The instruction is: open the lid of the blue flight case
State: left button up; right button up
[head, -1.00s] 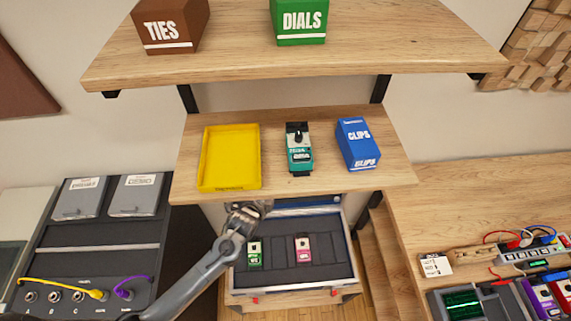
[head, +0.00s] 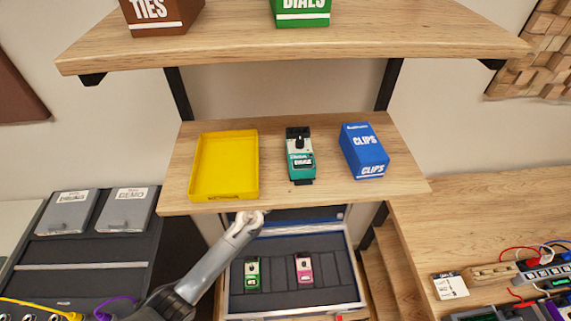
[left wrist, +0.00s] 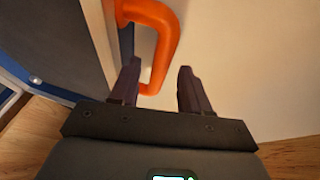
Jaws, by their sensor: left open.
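The flight case (head: 290,313) stands open under the lower shelf, with a pale metal rim and a dark lined inside. A blue strip (head: 322,212) of its raised lid shows at the back; the shelf hides the rest. My left arm reaches over the case's back left, and its gripper is hidden in the head view. In the left wrist view, my left gripper (left wrist: 158,78) is open, with the lower end of an orange handle (left wrist: 166,45) between or just beyond its fingertips. A dark panel with a pale metal edge (left wrist: 93,40) lies left of it. My right gripper is out of view.
A green pedal (head: 252,274) and a pink pedal (head: 304,268) lie in the case. The lower shelf (head: 275,190) overhangs it, holding a yellow tray (head: 195,165), a teal pedal (head: 301,160) and a blue CLIPS box (head: 364,150). A wooden desk (head: 480,215) stands right.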

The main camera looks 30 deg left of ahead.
pick_arm(q)
jog(key=shift+x, duration=1.6)
jog(key=shift+c, duration=0.4)
grip_shut()
